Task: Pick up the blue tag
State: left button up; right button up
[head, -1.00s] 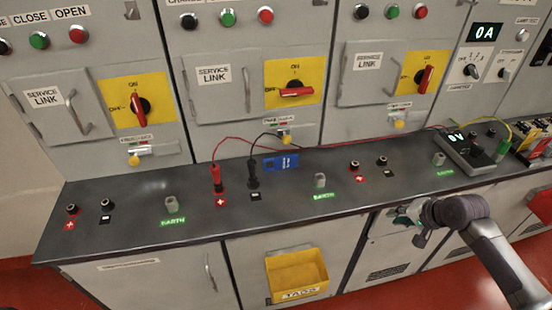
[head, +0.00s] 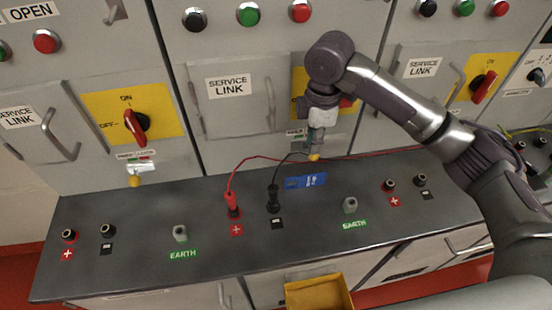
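The blue tag (head: 306,181) lies on the dark counter top toward its back edge, just right of the black plug. White marks show on its face. My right gripper (head: 317,145) points down above and behind the tag, in front of the middle cabinet and close to the small yellow piece below its latch. It appears apart from the tag. Its fingers are small and partly merge with the latch behind, so their opening is unclear. My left gripper is out of view.
A red plug (head: 232,205) and a black plug (head: 273,200) stand left of the tag, with leads running behind it. An earth post (head: 350,205) stands to the right. My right arm crosses the right side. A yellow bin (head: 320,292) hangs below the counter.

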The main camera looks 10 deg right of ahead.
jog(key=p, duration=0.1)
send_over(307, 177)
jog(key=shift+n, duration=0.4)
notch_tip(307, 177, down, 8)
jog(key=shift+w+d+r, duration=0.1)
jog(key=shift+d+r, duration=0.05)
jog(key=shift+r, duration=0.1)
jog(key=shift+f+p, duration=0.45)
jog(key=shift+f, duration=0.1)
notch_tip(307, 177, down, 4)
jog(key=shift+r+p, duration=0.2)
jog(key=shift+p, duration=0.35)
jog(key=shift+f, duration=0.4)
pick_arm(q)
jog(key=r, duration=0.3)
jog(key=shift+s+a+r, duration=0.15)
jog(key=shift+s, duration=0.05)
pick_arm(e)
jog(key=shift+c, duration=0.4)
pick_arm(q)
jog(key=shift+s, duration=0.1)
pick_arm(e)
grip_shut()
